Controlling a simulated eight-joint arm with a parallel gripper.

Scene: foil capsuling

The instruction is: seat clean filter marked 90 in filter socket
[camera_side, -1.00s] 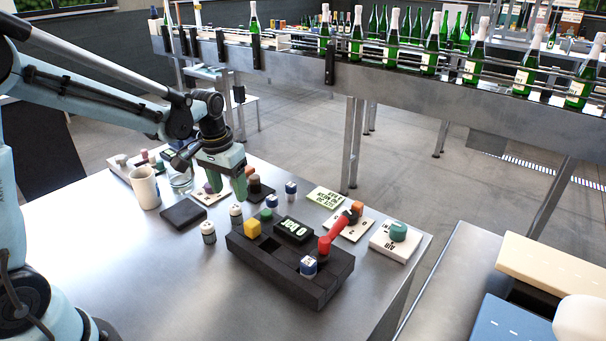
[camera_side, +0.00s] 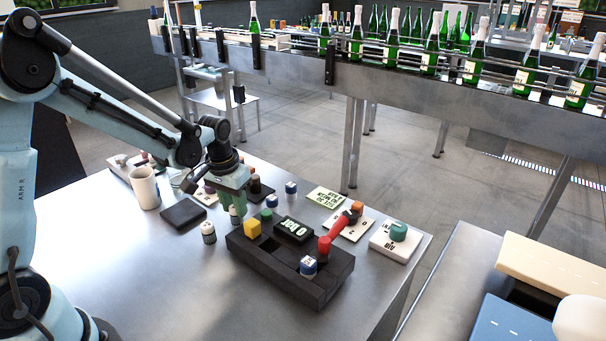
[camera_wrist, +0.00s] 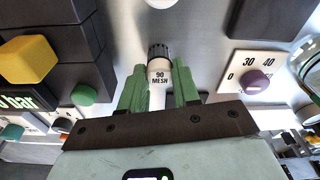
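The filter marked 90 MESH (camera_wrist: 159,76) is white with a dark ribbed cap. In the wrist view it stands between the two green fingers of my gripper (camera_wrist: 159,88). In the side view my gripper (camera_side: 232,210) is low over the table, its fingertips at the filter (camera_side: 235,217), which they partly hide. Whether the fingers press on it or leave a small gap is unclear. A black block (camera_side: 325,285) is to the right of the gripper, with a dark opening (camera_side: 288,260) beside a blue-and-white piece (camera_side: 308,266). Which opening is the filter socket I cannot tell.
A dark-capped white filter (camera_side: 208,232) stands left of the block. A dark pad (camera_side: 183,214) and white mug (camera_side: 145,188) are left. The front table is clear.

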